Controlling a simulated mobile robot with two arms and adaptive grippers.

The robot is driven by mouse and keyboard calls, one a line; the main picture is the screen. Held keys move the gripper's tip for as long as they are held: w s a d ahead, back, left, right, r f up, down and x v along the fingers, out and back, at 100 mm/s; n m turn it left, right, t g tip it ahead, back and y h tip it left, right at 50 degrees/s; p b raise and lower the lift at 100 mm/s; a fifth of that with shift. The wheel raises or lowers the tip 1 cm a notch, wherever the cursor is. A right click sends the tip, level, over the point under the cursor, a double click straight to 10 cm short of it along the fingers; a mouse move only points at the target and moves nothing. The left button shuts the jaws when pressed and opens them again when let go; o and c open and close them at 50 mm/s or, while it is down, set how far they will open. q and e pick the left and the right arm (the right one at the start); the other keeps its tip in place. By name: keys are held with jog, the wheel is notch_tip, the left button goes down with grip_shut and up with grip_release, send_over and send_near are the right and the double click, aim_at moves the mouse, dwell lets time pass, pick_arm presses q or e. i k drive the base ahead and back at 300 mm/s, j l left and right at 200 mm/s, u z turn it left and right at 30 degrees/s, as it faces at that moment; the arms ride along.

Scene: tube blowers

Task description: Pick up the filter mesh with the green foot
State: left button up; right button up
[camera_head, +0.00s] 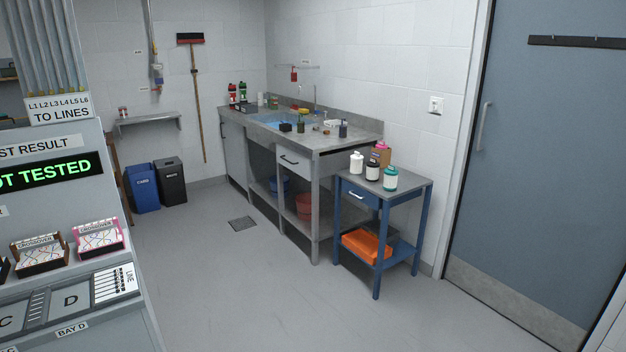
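I cannot make out a filter mesh with a green foot anywhere in the head view. Small items on the grey sink counter (352,141) at the back are too small to tell apart. Neither of my grippers shows in the view.
A test bench (120,210) with a "TO LINES" sign stands at the left. A blue side table (405,188) holds several bottles, with an orange item (366,246) on its lower shelf. Blue (142,188) and black (170,181) bins stand behind. A blue-grey door (545,150) is right. The middle floor is clear.

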aim_at(300, 124)
jog(key=i, duration=1.1)
jog(key=i+l+u, duration=0.1)
jog(key=i, duration=0.95)
jog(key=i+l, duration=0.1)
jog(key=i, duration=1)
jog(key=i+j+z, duration=0.1)
jog(key=z, duration=1.05)
jog(key=j+z, duration=0.3)
jog(key=j, duration=0.2)
jog(key=i+j+z, duration=0.1)
jog(key=j+z, duration=0.25)
jog(key=j, duration=0.15)
jog(key=j+z, duration=0.3)
jog(key=j, duration=0.2)
jog(key=k+j+z, duration=0.15)
jog(key=j+z, duration=0.2)
jog(key=k+j+z, duration=0.15)
jog(key=j+z, duration=0.15)
jog(key=j, duration=0.25)
